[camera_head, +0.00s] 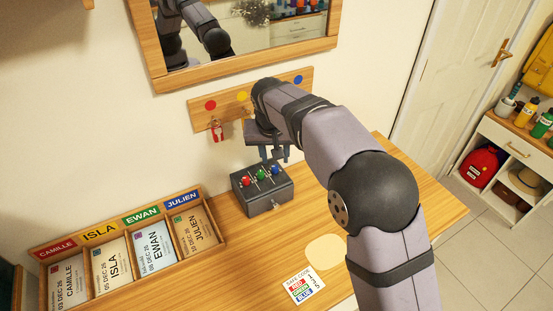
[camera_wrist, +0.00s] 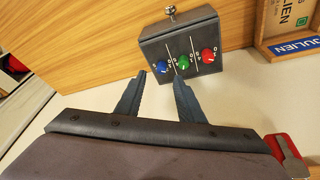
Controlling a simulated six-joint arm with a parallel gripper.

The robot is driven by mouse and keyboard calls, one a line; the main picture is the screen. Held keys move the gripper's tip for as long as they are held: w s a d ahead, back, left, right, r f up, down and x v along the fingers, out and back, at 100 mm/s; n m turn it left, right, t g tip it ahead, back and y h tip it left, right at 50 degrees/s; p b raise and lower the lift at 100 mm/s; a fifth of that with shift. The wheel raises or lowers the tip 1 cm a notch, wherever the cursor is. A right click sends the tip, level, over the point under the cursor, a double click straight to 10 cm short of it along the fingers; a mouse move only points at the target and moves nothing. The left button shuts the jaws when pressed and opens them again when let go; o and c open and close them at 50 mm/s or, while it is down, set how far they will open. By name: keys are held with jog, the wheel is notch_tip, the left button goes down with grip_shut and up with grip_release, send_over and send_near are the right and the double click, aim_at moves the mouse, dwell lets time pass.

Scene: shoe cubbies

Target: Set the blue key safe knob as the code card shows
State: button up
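The dark grey key safe (camera_head: 262,196) stands on the wooden top, with a red knob (camera_head: 246,181), a green knob (camera_head: 261,175) and a blue knob (camera_head: 276,170) in a row. In the wrist view the blue knob (camera_wrist: 163,68) is left of the green knob (camera_wrist: 184,63). My gripper (camera_head: 276,158) is open and empty just above the blue knob. In the wrist view its fingertips (camera_wrist: 159,74) lie either side of the blue knob, apparently apart from it. The white code card (camera_head: 304,287) lies near the front edge; its blue row appears to read 5.
A wooden name rack (camera_head: 215,238) with several cards stands left of the safe. A peg board (camera_head: 200,119) with a red hanging item (camera_head: 217,131) is on the wall behind. A pale round mat (camera_head: 326,251) lies right of the safe. The wooden top (camera_head: 272,235) is clear in between.

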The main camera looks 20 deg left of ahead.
aim_at(275, 166)
jog(key=w+d+n+g+y+p, duration=0.1)
jog(key=n+p, duration=0.1)
jog(key=n, duration=0.3)
jog(key=w+n+g+y+p, duration=0.1)
jog(key=n+p, duration=0.1)
jog(key=n, duration=0.3)
jog(key=w+d+n+g+y+p, duration=0.1)
jog(key=n+g+y+p, duration=0.1)
jog(key=n, duration=0.4)
jog(key=shift+w+d+r+p, duration=0.25)
jog(key=shift+d+p, duration=0.1)
jog(key=shift+p, duration=0.1)
jog(key=shift+f, duration=0.15)
jog(key=shift+p+x, duration=1.55)
jog(key=shift+x, duration=2.05)
jog(key=shift+s, duration=0.1)
grip_shut()
